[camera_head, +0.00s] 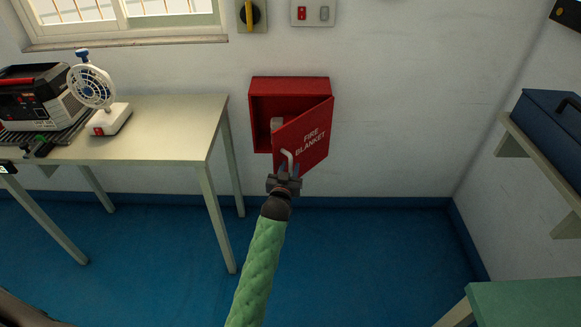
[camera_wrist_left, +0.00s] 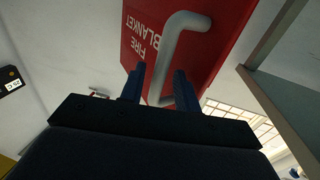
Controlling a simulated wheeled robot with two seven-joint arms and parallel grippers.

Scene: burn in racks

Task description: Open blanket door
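The red fire blanket cabinet (camera_head: 257,112) hangs on the back wall. Its red door (camera_head: 313,140), lettered FIRE BLANKET, stands partly open and swung outward, with the cabinet's inside showing on the left. A pale bent handle (camera_head: 289,158) sits on the door's lower left. My left gripper (camera_head: 288,169) is at this handle, below the door. In the left wrist view its two blue fingers (camera_wrist_left: 160,82) are apart, with the grey handle (camera_wrist_left: 180,24) reaching down between them. I see some gap beside the handle, and firm contact cannot be made out. My right gripper is not in view.
A pale table (camera_head: 185,118) with a small white fan (camera_head: 93,88) and a dark machine (camera_head: 40,97) stands left of the cabinet. A wall shelf (camera_head: 540,160) with a blue case (camera_head: 553,125) is at the right. The blue floor (camera_head: 370,250) below the cabinet is clear.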

